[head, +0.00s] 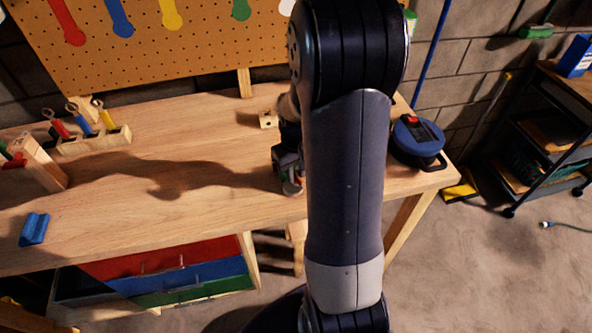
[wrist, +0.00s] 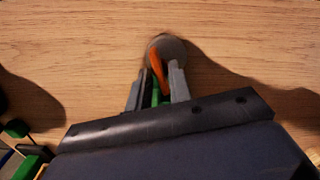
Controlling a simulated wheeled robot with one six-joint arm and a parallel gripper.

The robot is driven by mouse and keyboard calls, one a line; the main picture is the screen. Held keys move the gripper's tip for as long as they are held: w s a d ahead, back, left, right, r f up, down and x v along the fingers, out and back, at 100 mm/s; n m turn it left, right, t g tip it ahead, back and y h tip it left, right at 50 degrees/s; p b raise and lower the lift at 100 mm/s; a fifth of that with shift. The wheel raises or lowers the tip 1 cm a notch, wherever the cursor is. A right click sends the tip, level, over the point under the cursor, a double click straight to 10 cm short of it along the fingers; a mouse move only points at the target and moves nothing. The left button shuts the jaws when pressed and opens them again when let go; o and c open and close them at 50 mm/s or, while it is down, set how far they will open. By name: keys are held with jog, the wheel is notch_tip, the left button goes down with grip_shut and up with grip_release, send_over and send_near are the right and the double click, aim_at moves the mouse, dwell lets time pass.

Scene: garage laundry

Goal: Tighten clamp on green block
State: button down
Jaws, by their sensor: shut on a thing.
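My gripper (wrist: 158,88) points down at the wooden worktop and is shut on a small piece with an orange strip (wrist: 157,67) and a green part (wrist: 156,95) between the fingers. A grey round disc (wrist: 172,48) shows just beyond the fingertips. In the head view my gripper (head: 290,180) is low over the bench front, partly hidden by my arm. I cannot tell whether the held piece is the clamp. At the far left stands a wooden block (head: 40,163) with a red part (head: 14,162) and a little green beside it. A clear clamp on a green block is not visible.
The bench (head: 140,195) is mostly clear in the middle. A small wooden block (head: 268,119) and a blue round device (head: 418,138) flank my arm.

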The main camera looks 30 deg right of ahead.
aim_at(296, 174)
jog(key=shift+m, duration=0.3)
jog(key=shift+w+m+b, duration=0.1)
jog(key=shift+m+b, duration=0.7)
jog(key=shift+m, duration=1.7)
jog(key=c, duration=1.5)
grip_release()
jog(key=shift+c, duration=0.2)
notch_tip(296, 174, up, 11)
jog(key=shift+b, duration=0.45)
